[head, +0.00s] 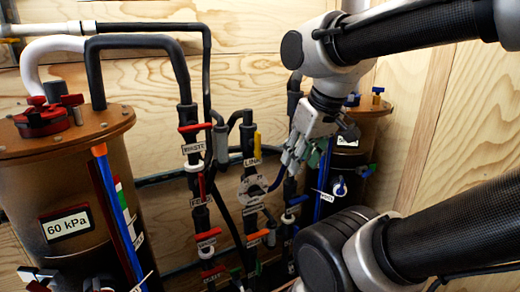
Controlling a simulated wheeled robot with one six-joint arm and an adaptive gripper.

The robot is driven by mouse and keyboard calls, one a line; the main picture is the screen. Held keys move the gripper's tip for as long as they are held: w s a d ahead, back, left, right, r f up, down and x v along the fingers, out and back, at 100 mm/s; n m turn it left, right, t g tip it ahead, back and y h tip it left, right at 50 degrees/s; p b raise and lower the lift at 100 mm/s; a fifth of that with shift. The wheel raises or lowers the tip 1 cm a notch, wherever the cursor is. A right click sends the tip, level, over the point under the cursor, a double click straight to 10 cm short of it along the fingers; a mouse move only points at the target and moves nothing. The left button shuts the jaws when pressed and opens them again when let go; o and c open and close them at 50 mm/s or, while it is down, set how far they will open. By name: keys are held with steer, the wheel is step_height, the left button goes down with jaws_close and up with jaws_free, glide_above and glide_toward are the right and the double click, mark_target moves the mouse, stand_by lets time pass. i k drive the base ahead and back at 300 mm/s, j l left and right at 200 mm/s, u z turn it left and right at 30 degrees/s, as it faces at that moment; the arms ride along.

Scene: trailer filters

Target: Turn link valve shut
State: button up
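The label reading "LIN…" (252,162) is on the middle vertical black pipe, its last letter not readable. A yellow handle (257,144) stands upright just above it, roughly in line with the pipe. I take this to be the link valve. My gripper (287,165) hangs from the upper right, a little right of the label and slightly below the yellow handle in the picture. Its fingers point down and left. They overlap the pipes behind, so I cannot tell whether they touch anything or how far apart they are.
A brown tank (85,185) marked 60 kPa stands left, another brown tank (372,135) behind my arm. Wooden walls (240,60) enclose the back.

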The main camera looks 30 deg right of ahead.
mark_target(256, 144)
steer(key=j+z, duration=0.1)
steer(key=z, duration=0.3)
steer(key=k+z, duration=0.15)
steer(key=z, duration=0.3)
steer(key=k+j+z, duration=0.1)
steer(key=z, duration=0.3)
steer(key=k+z, duration=0.1)
steer(key=z, duration=0.3)
